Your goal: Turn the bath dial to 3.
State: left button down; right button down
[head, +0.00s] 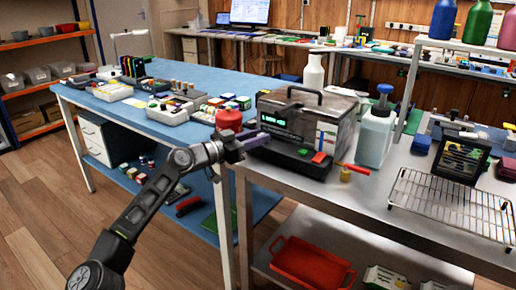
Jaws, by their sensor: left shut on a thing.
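The bath (338,118) is a grey metal box with a black top handle, standing at the left end of the grey bench. Its front has a small green-lit display (273,120); the digits are too small to read. My left gripper (262,141) reaches in from the left, its fingertips against the lower left of the bath's front. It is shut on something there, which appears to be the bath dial. The fingers hide the dial, so its setting cannot be read. My right gripper is not in view.
A black ledge with a green button (302,152) and a red one runs along the bath's front. A brass tap with a red lever (352,168) sticks out right of it. A white blue-capped bottle (374,135) and a wire rack (448,204) stand further right.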

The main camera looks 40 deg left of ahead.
pick_arm(q)
jog(key=shift+w+a+m+g+h, duration=0.1)
jog(key=shift+a+m+g+h, duration=0.15)
jog(key=shift+m+h, duration=0.35)
jog(key=shift+r+m+g+h, duration=0.1)
jog(key=shift+m+g+h, duration=0.25)
jog(key=shift+h, duration=0.35)
jog(key=shift+r+m+h+p, duration=0.1)
jog(key=shift+m+h+p, duration=0.2)
jog(key=shift+h, duration=0.1)
jog(key=m+g+h+p, duration=0.2)
jog(key=p, duration=0.1)
jog(key=shift+w+a+r+h, duration=0.1)
jog(key=shift+w+h, duration=0.05)
jog(key=shift+h, duration=0.25)
jog(key=shift+m+g+h+p, duration=0.5)
jog(key=shift+g+p, duration=0.1)
jog(key=shift+p, duration=0.1)
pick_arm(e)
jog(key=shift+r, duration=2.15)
pick_arm(q)
jog(key=c, duration=1.1)
grip_release()
jog(key=shift+f, duration=0.2)
